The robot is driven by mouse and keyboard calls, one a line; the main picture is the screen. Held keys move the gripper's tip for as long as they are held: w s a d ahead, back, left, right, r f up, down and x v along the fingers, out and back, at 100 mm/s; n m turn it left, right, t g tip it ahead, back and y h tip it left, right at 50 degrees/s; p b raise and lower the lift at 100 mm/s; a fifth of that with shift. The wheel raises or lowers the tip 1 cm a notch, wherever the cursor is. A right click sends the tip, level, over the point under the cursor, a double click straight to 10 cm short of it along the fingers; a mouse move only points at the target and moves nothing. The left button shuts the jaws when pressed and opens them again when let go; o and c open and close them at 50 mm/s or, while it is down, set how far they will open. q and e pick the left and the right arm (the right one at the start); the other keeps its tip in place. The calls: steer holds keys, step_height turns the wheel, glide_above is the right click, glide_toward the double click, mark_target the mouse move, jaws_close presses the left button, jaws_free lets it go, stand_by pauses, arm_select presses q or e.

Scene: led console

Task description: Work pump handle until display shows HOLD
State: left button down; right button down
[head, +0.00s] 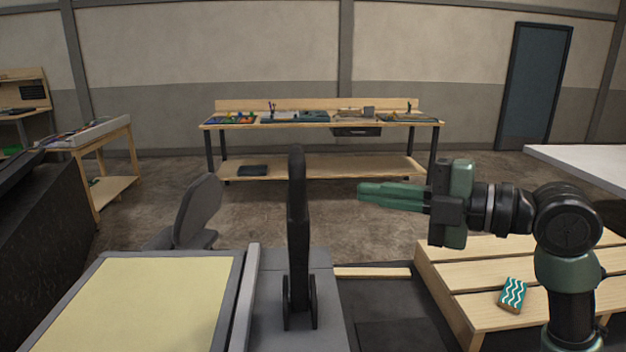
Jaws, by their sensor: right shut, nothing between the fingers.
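The black pump handle (297,215) stands upright, pivoted between two dark plates on a grey base (330,310). A pale yellow panel (140,305) in a grey frame lies left of it. I see no lettering on the panel and cannot tell whether it is the display. The word HOLD shows nowhere. My right gripper (362,191), green and black, comes in from the right and points left. It is shut and empty, and in the picture a gap separates its tips from the handle's right side. My left gripper is not in view.
A slatted wooden platform (470,283) at lower right carries a teal wavy-patterned block (513,295). A grey chair (195,212) stands behind the panel. A workbench (325,122) with trays stands at the back wall. A white tabletop (590,165) is at right. Open floor lies between.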

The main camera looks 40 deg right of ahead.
mark_target(301, 181)
steer(key=p+x, duration=0.2)
steer(key=x, duration=0.2)
steer(key=p+x, duration=0.3)
steer(key=x, duration=0.2)
steer(key=shift+w+a+r, duration=0.15)
steer(key=shift+w+r, duration=0.05)
steer(key=w+p, duration=0.1)
steer(key=w+d+f, duration=0.1)
steer(key=w, duration=0.1)
steer(key=shift+w+d+f+p, duration=0.1)
steer(key=shift+d+f+p, duration=0.15)
steer(key=shift+p, duration=0.15)
